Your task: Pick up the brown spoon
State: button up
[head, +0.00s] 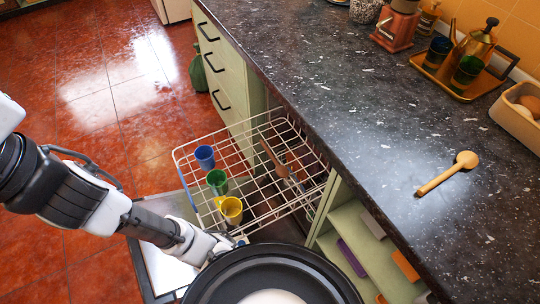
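A light brown wooden spoon (440,179) lies on the dark speckled countertop (350,120) at the right. Its round bowl points up and right, and its handle points down and left. Nothing touches it from above. My gripper (236,241) is low in the middle of the picture, beside the open dish rack and well left of the spoon. Its fingers are small and partly hidden, so I cannot tell whether they are open or shut.
The pulled-out wire rack (262,205) holds blue (205,157), green (217,181) and yellow (232,210) cups and some brown items. A gold tray (440,88) with bottles and a tan bin (512,120) stand behind the spoon. Counter around the spoon is clear.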

aim_at(282, 171)
jog(key=i+j+z, duration=0.1)
jog(key=z, duration=0.4)
jog(key=j+z, duration=0.1)
jog(key=z, duration=0.35)
jog(key=i+j+z, duration=0.1)
jog(key=z, duration=0.4)
jog(key=j, duration=0.1)
